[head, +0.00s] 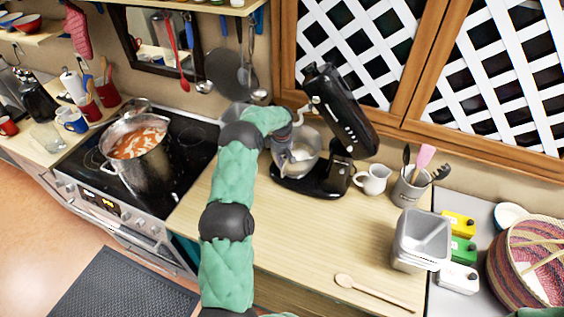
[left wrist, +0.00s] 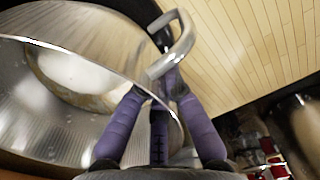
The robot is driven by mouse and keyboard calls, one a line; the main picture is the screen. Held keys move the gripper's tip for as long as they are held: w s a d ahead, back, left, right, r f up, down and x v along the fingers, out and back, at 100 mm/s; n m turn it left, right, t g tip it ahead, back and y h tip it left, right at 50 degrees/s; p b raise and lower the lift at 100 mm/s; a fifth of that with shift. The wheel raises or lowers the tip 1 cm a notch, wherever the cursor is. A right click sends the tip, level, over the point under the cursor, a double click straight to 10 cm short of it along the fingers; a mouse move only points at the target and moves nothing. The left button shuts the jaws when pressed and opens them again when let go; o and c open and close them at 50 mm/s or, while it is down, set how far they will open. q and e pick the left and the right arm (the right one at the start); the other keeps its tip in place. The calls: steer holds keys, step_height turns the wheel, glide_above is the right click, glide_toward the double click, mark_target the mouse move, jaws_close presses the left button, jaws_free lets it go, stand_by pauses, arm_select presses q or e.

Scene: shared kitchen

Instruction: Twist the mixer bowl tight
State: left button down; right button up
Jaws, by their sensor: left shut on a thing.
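The black stand mixer (head: 340,115) stands on the wooden counter with its head tilted up. Its steel bowl (head: 308,150) sits upright on the mixer's base; how it meets the base is hidden. In the left wrist view the shiny bowl (left wrist: 60,130) fills the left side, with a pale patch inside. Its looped metal handle (left wrist: 182,45) sticks out toward the counter. My left gripper (head: 287,152) reaches the bowl's left side. In the left wrist view its purple fingers (left wrist: 160,90) are shut on the handle. My right gripper is not in view.
A white jug (head: 372,179) and a utensil crock (head: 409,188) stand right of the mixer. A grey container (head: 421,238) and a wooden spoon (head: 372,293) lie nearer. A pot of red food (head: 140,155) is on the stove at left. The counter's front middle is clear.

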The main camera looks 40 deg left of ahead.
mark_target(275, 160)
arm_select(q)
steer(key=shift+a+m+b, duration=0.5)
steer(key=shift+a+m, duration=0.05)
steer(key=shift+m, duration=0.05)
steer(key=shift+a, duration=0.15)
steer(key=shift+a+m+b, duration=0.2)
steer(key=shift+m+b, duration=0.15)
steer(key=shift+m, duration=0.05)
steer(key=shift+a+m, duration=0.35)
steer(key=shift+m, duration=0.05)
steer(key=shift+w+a+b, duration=0.1)
steer(key=shift+a+b, duration=0.05)
steer(key=shift+b, duration=0.25)
steer(key=shift+a+m, duration=0.25)
steer(key=shift+m, duration=0.25)
steer(key=shift+w+a+m+b, duration=0.15)
steer(key=shift+a+m+b, duration=0.05)
steer(key=shift+m+b, duration=0.1)
steer(key=shift+a, duration=0.15)
